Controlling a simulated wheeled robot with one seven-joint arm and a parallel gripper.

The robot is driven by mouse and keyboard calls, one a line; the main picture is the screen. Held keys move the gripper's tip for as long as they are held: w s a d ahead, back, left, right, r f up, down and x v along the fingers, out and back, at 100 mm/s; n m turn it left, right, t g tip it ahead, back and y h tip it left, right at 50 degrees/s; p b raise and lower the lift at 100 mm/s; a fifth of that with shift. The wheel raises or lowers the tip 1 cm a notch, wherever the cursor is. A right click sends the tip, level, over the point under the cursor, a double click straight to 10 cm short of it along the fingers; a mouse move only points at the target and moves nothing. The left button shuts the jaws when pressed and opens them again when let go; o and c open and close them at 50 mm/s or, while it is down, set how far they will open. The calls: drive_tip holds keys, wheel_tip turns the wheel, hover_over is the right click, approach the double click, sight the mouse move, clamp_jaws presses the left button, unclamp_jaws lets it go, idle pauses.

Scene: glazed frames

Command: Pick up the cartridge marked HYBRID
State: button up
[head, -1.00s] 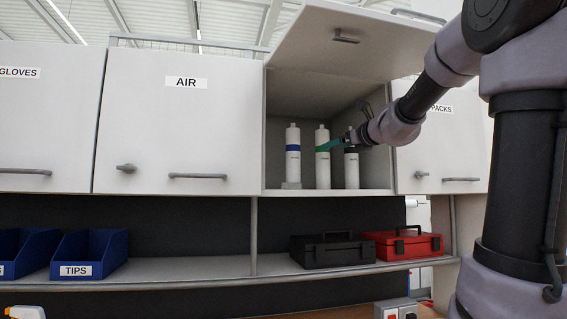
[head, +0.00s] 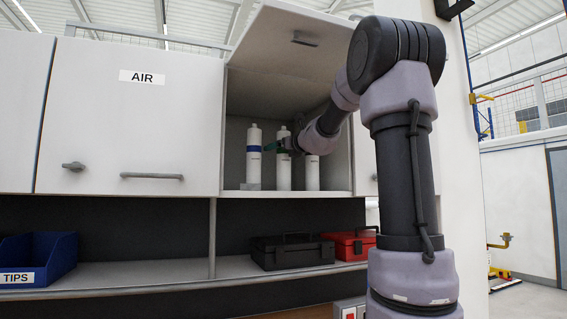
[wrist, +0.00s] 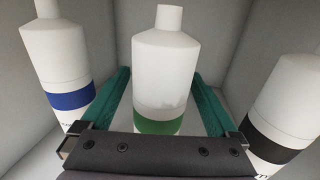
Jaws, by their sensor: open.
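Three white bottle-shaped cartridges stand upright in the open cupboard (head: 233,105). The left one (head: 254,172) has a blue band, the middle one (head: 284,176) a green band, the right one (head: 312,177) a black band. Their printed words are too small or cut off to read, so I cannot tell which is HYBRID. My gripper (wrist: 161,76) is open, with a green finger on each side of the green-banded cartridge (wrist: 166,60). The blue-banded cartridge (wrist: 57,50) is just outside the left finger. The black-banded cartridge (wrist: 285,95) is outside the right finger.
The raised cupboard door (head: 290,45) hangs above my arm. A closed cupboard marked AIR (head: 140,120) is on the left. On the shelf below are a blue TIPS bin (head: 45,258), a black case (head: 292,252) and a red case (head: 345,245).

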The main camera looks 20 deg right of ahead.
drive_tip(key=shift+w, duration=0.25)
clamp_jaws()
drive_tip(key=shift+r, duration=0.15)
